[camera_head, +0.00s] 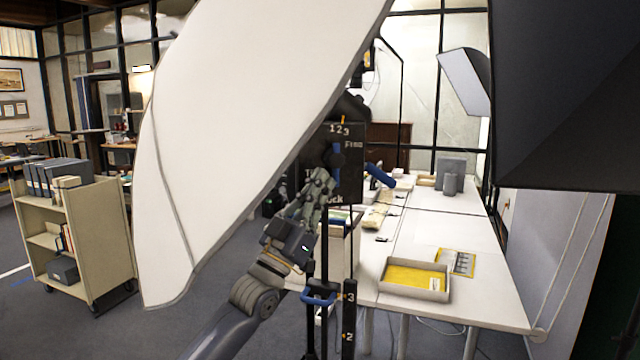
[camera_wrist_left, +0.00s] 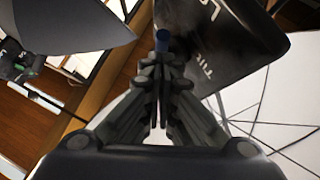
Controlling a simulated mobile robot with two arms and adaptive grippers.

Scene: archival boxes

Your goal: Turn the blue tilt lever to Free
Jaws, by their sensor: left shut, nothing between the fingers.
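A black panel (camera_head: 347,175) with white lettering stands in the middle of the head view, partly behind the white umbrella. A dark blue part (camera_head: 334,149), seemingly the tilt lever, shows on its face. A brighter blue handle (camera_head: 380,175) sticks out at the panel's right. My left gripper (camera_head: 320,180) is shut and empty, its fingertips just below the dark blue part. In the wrist view the left gripper (camera_wrist_left: 160,75) points at a blue end (camera_wrist_left: 162,40) beside the lettered panel (camera_wrist_left: 225,40). I cannot tell whether they touch. My right gripper is out of view.
The white umbrella (camera_head: 240,110) fills the upper left. A dark softbox (camera_head: 570,90) blocks the upper right. A blue clamp (camera_head: 318,297) sits on the stand below. A white table (camera_head: 470,300) holds a tray (camera_head: 415,292). A book cart (camera_head: 105,225) stands at left.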

